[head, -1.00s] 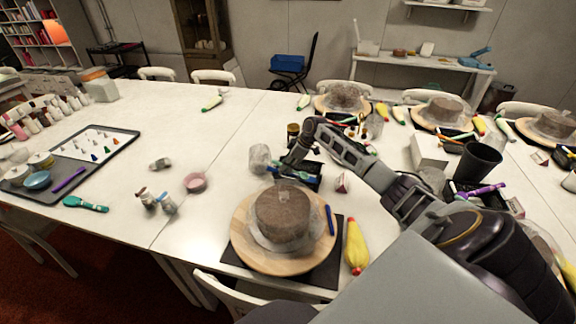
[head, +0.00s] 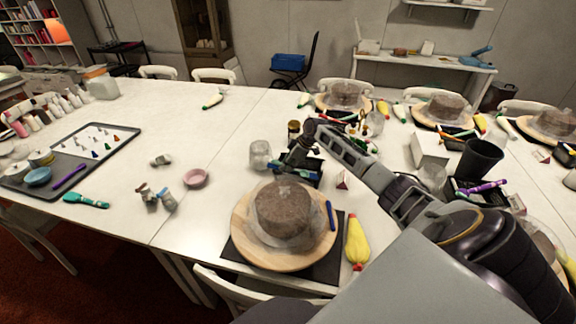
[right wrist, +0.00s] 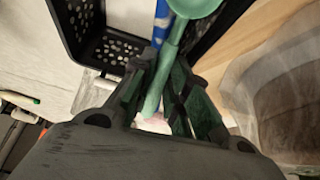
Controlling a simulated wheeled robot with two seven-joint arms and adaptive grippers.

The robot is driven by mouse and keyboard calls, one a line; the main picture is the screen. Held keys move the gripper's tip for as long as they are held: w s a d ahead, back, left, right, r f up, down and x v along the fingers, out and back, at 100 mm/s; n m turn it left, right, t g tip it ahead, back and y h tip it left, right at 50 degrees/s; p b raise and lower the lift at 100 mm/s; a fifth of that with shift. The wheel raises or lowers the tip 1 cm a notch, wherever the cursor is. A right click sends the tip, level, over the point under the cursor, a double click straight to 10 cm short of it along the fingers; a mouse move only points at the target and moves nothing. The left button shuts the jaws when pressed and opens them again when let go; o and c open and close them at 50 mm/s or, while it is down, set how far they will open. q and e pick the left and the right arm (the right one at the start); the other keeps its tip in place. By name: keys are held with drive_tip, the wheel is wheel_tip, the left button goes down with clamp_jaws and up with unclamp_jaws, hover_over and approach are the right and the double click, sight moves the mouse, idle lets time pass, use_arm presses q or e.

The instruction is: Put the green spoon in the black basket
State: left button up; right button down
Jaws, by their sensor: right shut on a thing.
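My right gripper (head: 292,162) is shut on the green spoon (right wrist: 163,70), whose handle runs between the fingers in the right wrist view. The spoon's bowl end (right wrist: 194,6) points to the top of that view. The black basket (right wrist: 118,50) with holes in its wall lies right by the fingers. The spoon passes over or beside the basket; I cannot tell whether it touches it. In the head view the basket (head: 312,181) stands behind the front cake turntable, partly hidden by my gripper. My left gripper is not in view.
A cake on a round wooden turntable (head: 240,238) stands in front of the gripper. A blue stick (right wrist: 162,22) shows by the spoon. A glass jar (head: 260,154) is left of the basket, and a yellow piping bag (head: 357,242) is at right. A teal utensil (head: 86,201) lies far left.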

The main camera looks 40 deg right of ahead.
drive_tip(key=c, duration=1.3)
unclamp_jaws()
drive_tip(key=shift+s+a+f, duration=0.1)
drive_tip(key=shift+s+f, duration=0.1)
drive_tip(key=shift+f, duration=0.4)
drive_tip(key=shift+s+f, duration=0.2)
drive_tip(key=shift+f, duration=0.35)
drive_tip(key=shift+w+d, duration=0.2)
drive_tip(key=shift+d, duration=0.05)
drive_tip(key=shift+a+r, duration=0.1)
drive_tip(key=shift+r, duration=0.2)
drive_tip(key=shift+w+r, duration=0.1)
